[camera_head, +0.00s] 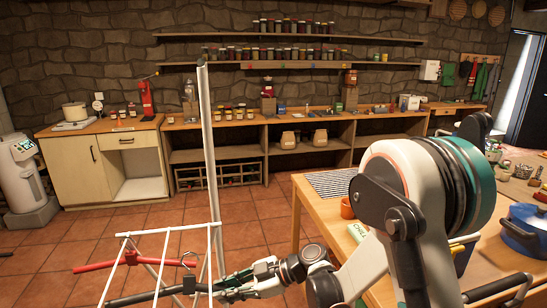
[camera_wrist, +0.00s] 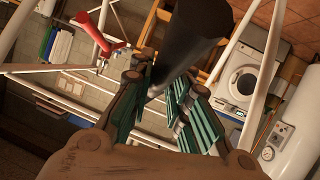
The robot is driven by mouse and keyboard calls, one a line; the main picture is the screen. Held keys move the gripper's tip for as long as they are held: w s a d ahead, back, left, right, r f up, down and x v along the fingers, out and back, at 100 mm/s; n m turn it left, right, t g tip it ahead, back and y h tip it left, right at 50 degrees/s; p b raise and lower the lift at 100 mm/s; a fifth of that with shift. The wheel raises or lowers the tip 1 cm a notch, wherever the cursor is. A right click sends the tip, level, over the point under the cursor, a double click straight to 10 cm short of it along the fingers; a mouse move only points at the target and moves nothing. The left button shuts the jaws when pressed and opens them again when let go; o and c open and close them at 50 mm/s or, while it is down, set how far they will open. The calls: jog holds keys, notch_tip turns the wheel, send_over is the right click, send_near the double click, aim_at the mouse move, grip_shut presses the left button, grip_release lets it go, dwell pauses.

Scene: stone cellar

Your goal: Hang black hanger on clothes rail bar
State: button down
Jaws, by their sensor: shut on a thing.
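The black hanger (camera_head: 140,296) is held by my gripper (camera_head: 236,284) at the lower left of the head view. Its arm runs leftward, and its small metal hook (camera_head: 188,261) points up, appearing below the white rail bar (camera_head: 170,230). I cannot tell how far apart they are in depth. In the wrist view, the dark hanger (camera_wrist: 196,35) looms large between the teal fingers (camera_wrist: 158,95). A red hanger (camera_head: 107,265) shows at the left end of the bar, and also in the wrist view (camera_wrist: 94,32).
A tall white post (camera_head: 210,150) rises behind the bar. A wooden table (camera_head: 310,208) with a cloth and an orange cup stands right of the rail. A washing machine (camera_wrist: 243,82) shows in the wrist view. Tiled floor lies open behind the rail.

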jog(key=shift+w+r, duration=0.1)
jog(key=shift+r, duration=0.5)
jog(key=s, duration=0.2)
jog(key=s+r, duration=0.1)
jog(key=shift+s+a, duration=0.15)
jog(key=shift+s, duration=0.25)
